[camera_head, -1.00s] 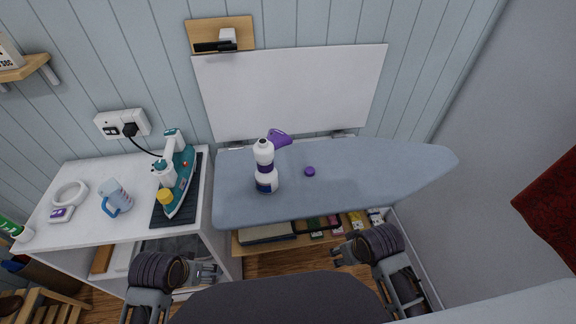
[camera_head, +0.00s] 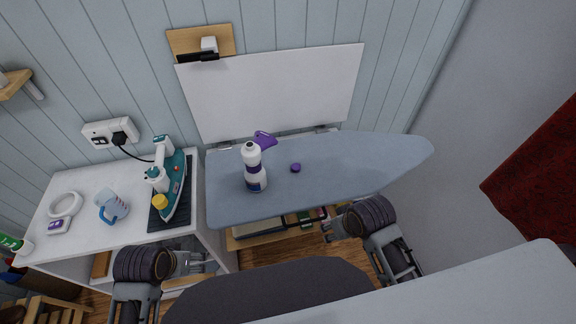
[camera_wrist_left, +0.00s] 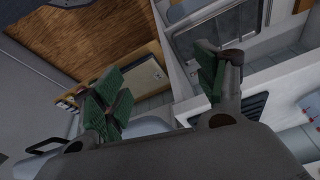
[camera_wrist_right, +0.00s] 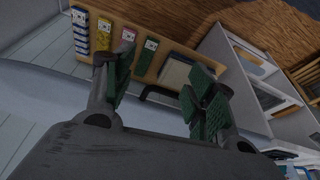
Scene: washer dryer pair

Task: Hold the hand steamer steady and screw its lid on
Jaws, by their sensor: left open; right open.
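The white hand steamer (camera_head: 254,172) stands upright on the grey-blue ironing board, with a dark round opening on top and a dark label low down. A purple part (camera_head: 264,139) shows just behind its top; I cannot tell whether it is joined to it. The small purple lid (camera_head: 295,168) lies on the board to the steamer's right, apart from it. My left gripper (camera_head: 205,262) is open and empty, in front of the white cabinet and below the board's left end. My right gripper (camera_head: 330,232) is open and empty at the board's front edge. Neither touches steamer or lid.
The ironing board (camera_head: 360,160) is clear to the lid's right. A teal iron (camera_head: 173,185) stands on the white cabinet (camera_head: 75,235) at left, near a measuring jug (camera_head: 110,205). A shelf with boxes (camera_head: 262,228) is under the board. A white panel (camera_head: 275,90) stands behind.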

